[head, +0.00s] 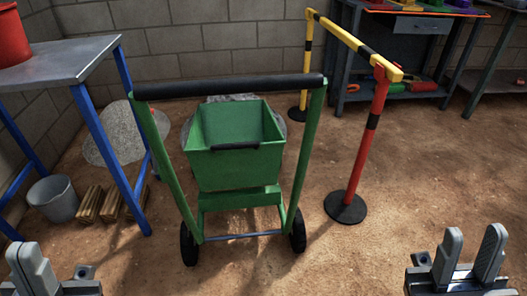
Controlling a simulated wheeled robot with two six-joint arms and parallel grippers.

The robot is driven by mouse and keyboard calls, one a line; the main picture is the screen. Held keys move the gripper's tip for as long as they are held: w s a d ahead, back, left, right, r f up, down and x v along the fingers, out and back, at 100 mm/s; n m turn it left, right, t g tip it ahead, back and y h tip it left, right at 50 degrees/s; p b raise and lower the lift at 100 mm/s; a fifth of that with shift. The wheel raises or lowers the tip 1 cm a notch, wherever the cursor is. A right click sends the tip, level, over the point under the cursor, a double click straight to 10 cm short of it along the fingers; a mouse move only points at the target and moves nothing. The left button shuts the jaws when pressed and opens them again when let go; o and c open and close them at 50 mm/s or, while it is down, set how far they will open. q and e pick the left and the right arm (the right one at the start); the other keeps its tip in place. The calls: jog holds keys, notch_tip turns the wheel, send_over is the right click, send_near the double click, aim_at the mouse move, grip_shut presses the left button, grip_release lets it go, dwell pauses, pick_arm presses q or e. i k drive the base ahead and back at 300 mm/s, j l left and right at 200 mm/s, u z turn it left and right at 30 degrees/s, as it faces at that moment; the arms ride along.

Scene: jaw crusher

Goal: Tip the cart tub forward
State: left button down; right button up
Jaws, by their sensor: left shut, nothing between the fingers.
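The green cart tub (238,170) sits on its wheeled frame in front of me, level and with its open top up. It has a small dark handle (236,147) on its near rim. The cart's black push bar (230,87) spans two green uprights above the tub. My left gripper (32,268) is at the bottom left corner, shut and empty, well apart from the cart. My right gripper (469,257) is at the bottom right, its fingers apart with nothing between them, also away from the cart.
A metal table (60,60) with blue legs stands at left, with a red bucket (12,38) on top. A grey bucket (53,197) and wooden blocks (98,204) lie below. A yellow-black barrier (350,40) with a red post (368,145) stands right of the cart. The near ground is clear.

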aim_at(235, 144)
jog(key=i+l+z, duration=0.1)
jog(key=i+z, duration=0.5)
jog(key=z, duration=0.25)
